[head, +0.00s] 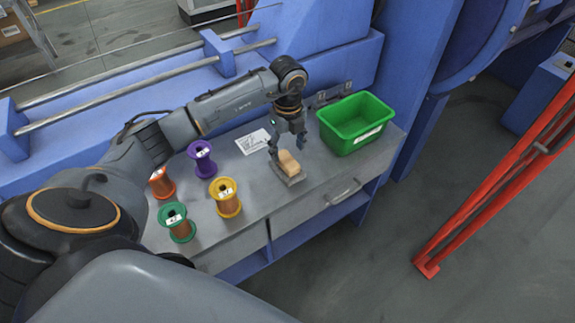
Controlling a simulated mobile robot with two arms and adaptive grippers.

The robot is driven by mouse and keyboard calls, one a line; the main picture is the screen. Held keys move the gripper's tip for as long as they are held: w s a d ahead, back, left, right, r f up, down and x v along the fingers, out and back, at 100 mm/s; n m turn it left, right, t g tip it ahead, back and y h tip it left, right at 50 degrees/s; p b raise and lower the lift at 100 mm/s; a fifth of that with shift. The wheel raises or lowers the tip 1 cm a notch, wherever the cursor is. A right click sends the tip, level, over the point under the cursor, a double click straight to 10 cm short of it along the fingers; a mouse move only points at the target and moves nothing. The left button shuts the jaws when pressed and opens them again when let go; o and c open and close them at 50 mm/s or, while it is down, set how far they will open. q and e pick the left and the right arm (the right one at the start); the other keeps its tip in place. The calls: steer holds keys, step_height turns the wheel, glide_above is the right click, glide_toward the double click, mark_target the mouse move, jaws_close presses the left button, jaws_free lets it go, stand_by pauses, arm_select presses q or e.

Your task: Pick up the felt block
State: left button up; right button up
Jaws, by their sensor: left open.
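The felt block (289,163) is a small tan block. It rests on a small grey tray (292,180) on the grey bench top, near the front edge. My left gripper (287,150) is open, pointing down just above and behind the block. Its fingers are spread, and I cannot tell whether they touch the block. My right gripper is not in view.
A green bin (352,125) stands right of the block. Purple (203,160), yellow (227,198), green (177,224) and orange (161,184) spools stand to the left. A white paper (252,142) lies behind. Blue machine frame (330,50) borders the back.

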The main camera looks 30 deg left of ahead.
mark_target(287, 159)
arm_select(q)
step_height(287, 159, down, 5)
steer(key=shift+a+f, duration=0.1)
steer(key=shift+f, duration=0.05)
steer(key=shift+c, duration=0.2)
steer(key=c, duration=1.2)
steer(key=shift+c, duration=0.2)
steer(key=shift+w+r, duration=0.1)
steer(key=shift+r, duration=0.65)
steer(key=s+d+r, duration=0.6)
steer(key=s+r, duration=0.5)
steer(key=s, duration=0.1)
steer(key=shift+s+r, duration=0.35)
steer(key=shift+s, duration=0.05)
